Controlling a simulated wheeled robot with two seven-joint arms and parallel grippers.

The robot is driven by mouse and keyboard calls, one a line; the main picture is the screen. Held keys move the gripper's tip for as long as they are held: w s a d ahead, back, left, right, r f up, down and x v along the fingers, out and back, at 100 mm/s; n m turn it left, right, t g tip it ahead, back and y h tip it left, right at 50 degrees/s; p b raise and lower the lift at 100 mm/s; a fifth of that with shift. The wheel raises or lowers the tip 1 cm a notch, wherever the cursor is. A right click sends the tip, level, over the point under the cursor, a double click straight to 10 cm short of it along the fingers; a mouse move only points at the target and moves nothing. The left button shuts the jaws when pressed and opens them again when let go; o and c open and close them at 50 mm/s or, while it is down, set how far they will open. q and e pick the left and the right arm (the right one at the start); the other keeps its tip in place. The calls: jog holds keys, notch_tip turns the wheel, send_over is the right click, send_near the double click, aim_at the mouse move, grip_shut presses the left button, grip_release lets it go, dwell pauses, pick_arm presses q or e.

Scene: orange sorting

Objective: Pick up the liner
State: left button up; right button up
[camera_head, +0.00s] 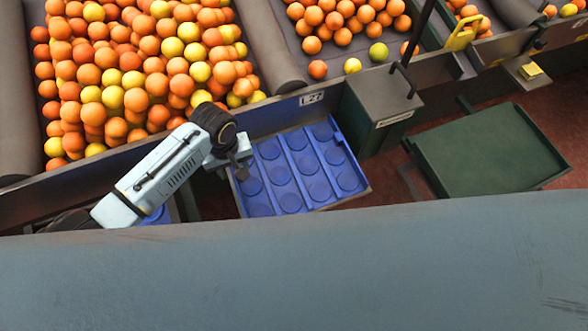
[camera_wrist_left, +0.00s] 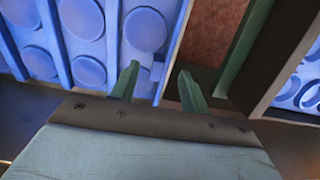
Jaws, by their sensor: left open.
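A blue liner (camera_head: 307,168) with rows of round cups and raised ribs lies in a thin-rimmed tray at the middle of the head view. It also fills the upper left of the left wrist view (camera_wrist_left: 88,70). My left gripper (camera_head: 240,163) is at the liner's left edge in the head view and hides part of it. In the left wrist view its two green fingers (camera_wrist_left: 158,82) are apart. One finger overlaps the liner's edge in the picture; I cannot tell whether they touch. My right gripper is not in view.
Oranges and yellow fruit (camera_head: 140,75) fill a belt at the upper left. A dark green box (camera_head: 378,115) stands right of the liner, and a green platform (camera_head: 485,150) lies farther right. Another blue cupped piece (camera_wrist_left: 302,92) shows at the wrist view's right edge. A grey surface (camera_head: 300,270) spans the front.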

pick_arm(q)
notch_tip(320, 180, down, 3)
jog(key=shift+r+b, duration=0.1)
jog(key=shift+b, duration=0.2)
grip_shut()
